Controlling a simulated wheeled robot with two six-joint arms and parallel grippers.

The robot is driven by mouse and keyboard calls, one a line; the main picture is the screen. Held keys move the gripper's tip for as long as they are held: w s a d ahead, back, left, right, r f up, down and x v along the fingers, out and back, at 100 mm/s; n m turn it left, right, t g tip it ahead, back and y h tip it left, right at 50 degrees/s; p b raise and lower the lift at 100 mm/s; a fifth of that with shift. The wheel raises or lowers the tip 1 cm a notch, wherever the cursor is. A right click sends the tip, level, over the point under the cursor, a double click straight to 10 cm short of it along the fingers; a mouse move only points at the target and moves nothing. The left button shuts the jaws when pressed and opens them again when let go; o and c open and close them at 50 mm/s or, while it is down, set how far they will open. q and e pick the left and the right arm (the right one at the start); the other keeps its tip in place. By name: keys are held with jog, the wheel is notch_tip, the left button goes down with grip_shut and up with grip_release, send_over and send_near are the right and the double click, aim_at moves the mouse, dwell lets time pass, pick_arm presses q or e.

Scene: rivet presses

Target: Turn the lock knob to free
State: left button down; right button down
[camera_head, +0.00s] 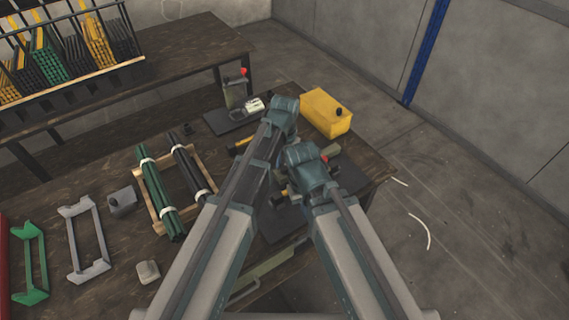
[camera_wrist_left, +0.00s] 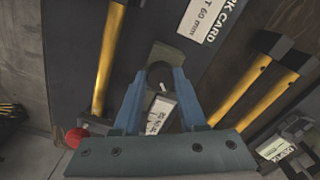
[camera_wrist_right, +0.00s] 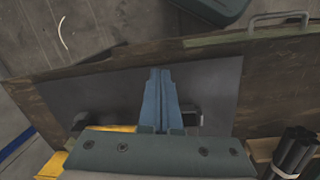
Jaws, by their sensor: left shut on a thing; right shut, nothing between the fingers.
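In the left wrist view a dark round knob (camera_wrist_left: 159,74) with a white pointer mark sits on an olive-grey press body (camera_wrist_left: 165,53). My left gripper (camera_wrist_left: 158,82) is shut on this knob, with a blue fingertip on either side. A small white label (camera_wrist_left: 160,115) lies partly between the fingers; its text is too small to read. In the head view the left wrist (camera_head: 284,112) covers the knob. My right gripper (camera_wrist_right: 161,74) is shut and empty above a dark mat (camera_wrist_right: 215,85); in the head view its wrist (camera_head: 305,160) hides its fingers.
Yellow handles (camera_wrist_left: 108,65) flank the press, with a red ball (camera_wrist_left: 76,137) at lower left. A white work card (camera_wrist_left: 203,17) lies nearby. On the bench are a yellow box (camera_head: 322,112), a wooden tray (camera_head: 153,203) of bundled rods and several brackets (camera_head: 86,240).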

aim_at(285, 166)
pick_arm(q)
jog(key=n, duration=0.4)
jog(key=shift+n, duration=0.3)
jog(key=n, duration=0.4)
jog(key=shift+n, duration=0.4)
jog(key=shift+c, duration=2.3)
grip_release()
jog(key=shift+r, duration=0.1)
pick_arm(e)
jog(key=shift+r, duration=0.1)
pick_arm(q)
notch_tip(285, 166, up, 14)
jog(key=p, duration=1.3)
jog(key=shift+f+p, duration=0.2)
jog(key=shift+p, duration=0.2)
pick_arm(e)
notch_tip(285, 166, up, 14)
